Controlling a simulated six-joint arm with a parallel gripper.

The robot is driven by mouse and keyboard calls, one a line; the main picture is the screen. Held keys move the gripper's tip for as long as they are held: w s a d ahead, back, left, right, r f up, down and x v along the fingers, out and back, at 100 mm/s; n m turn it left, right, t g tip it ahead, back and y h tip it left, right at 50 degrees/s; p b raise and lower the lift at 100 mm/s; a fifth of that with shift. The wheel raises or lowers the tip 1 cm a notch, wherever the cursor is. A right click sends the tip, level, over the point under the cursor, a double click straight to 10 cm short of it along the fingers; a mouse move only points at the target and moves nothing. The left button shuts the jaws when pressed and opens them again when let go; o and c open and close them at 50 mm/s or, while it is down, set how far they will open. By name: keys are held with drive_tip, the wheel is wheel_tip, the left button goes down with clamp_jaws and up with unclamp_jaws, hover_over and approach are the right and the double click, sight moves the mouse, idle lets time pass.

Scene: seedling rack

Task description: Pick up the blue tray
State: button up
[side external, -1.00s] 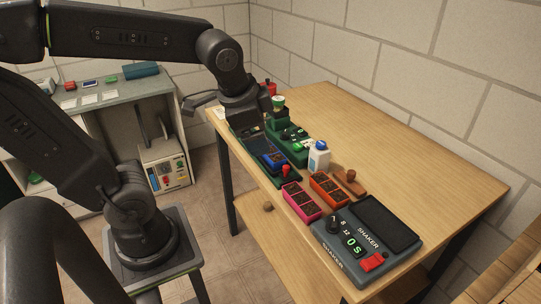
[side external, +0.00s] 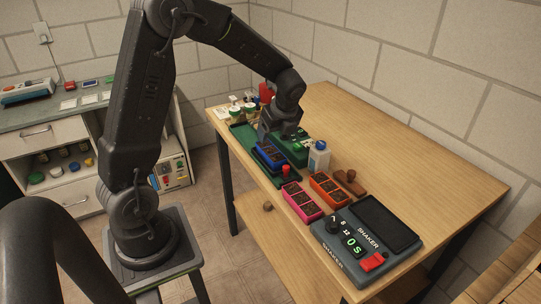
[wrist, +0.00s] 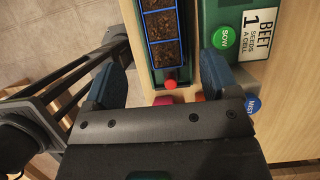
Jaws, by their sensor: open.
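The blue tray (side external: 271,155) is a narrow frame of soil-filled cells. It rests in the dark green base of the sowing station, by the table's left edge. In the wrist view the blue tray (wrist: 147,40) runs up and out of the top of the picture, so its far end is cut off. My gripper (side external: 266,137) is above the tray's far part and hides some of it. In the wrist view the blue-padded fingers of my gripper (wrist: 163,80) are wide apart with nothing between them but the base's end and its red knob (wrist: 170,84).
A green block with a SOW button (wrist: 225,38) stands right beside the tray. The table's right half is clear.

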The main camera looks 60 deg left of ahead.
sight(270, 150)
drive_tip(key=x, duration=0.9)
drive_tip(key=shift+w, duration=0.1)
drive_tip(key=c, duration=1.1)
